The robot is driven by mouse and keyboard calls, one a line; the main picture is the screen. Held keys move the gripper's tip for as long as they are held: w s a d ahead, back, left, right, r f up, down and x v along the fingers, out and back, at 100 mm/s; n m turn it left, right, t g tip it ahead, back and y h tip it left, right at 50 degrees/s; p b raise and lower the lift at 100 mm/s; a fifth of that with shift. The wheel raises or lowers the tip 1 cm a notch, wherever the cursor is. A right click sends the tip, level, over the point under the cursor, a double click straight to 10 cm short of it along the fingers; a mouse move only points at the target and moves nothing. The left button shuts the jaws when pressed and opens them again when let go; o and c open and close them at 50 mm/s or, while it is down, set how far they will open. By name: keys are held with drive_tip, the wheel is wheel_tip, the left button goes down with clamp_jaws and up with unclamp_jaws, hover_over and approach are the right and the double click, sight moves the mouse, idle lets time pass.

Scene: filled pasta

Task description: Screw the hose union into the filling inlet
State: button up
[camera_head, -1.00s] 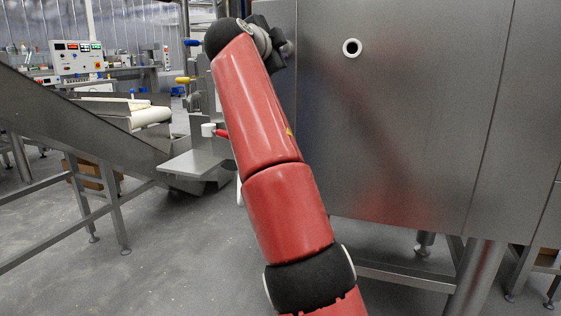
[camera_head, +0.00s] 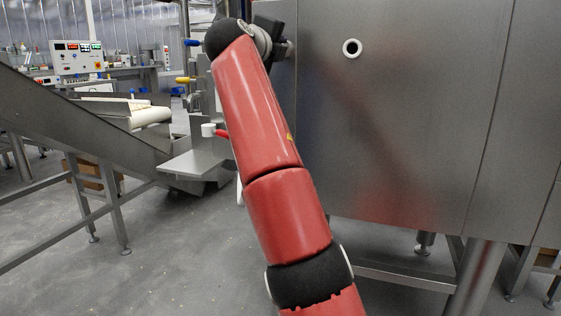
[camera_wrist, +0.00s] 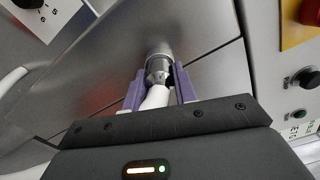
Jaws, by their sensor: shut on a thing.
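My gripper (camera_wrist: 159,72) shows in the wrist view with its two purple fingers on either side of the hose union (camera_wrist: 158,78), shut on it. The union is a grey metal fitting with a lighter round metal end pointing away from me. A white hose piece (camera_wrist: 155,97) comes back from it between the fingers. A grey steel surface lies beyond; I cannot tell whether the union touches it. In the head view a white ring with a dark hole (camera_head: 352,48), which looks like the inlet, is on the steel panel. My wrist is left of it; the union is hidden there.
The large steel panel (camera_head: 400,130) fills the right of the head view. A sloped metal conveyor (camera_head: 85,120) and a fixture with a yellow handle (camera_head: 184,80) stand left. In the wrist view, control panels with knobs (camera_wrist: 306,77) are at the sides.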

idle(0.3)
drive_tip(key=m, duration=0.3)
drive_tip(key=o, duration=1.1)
drive_tip(key=shift+o, duration=0.2)
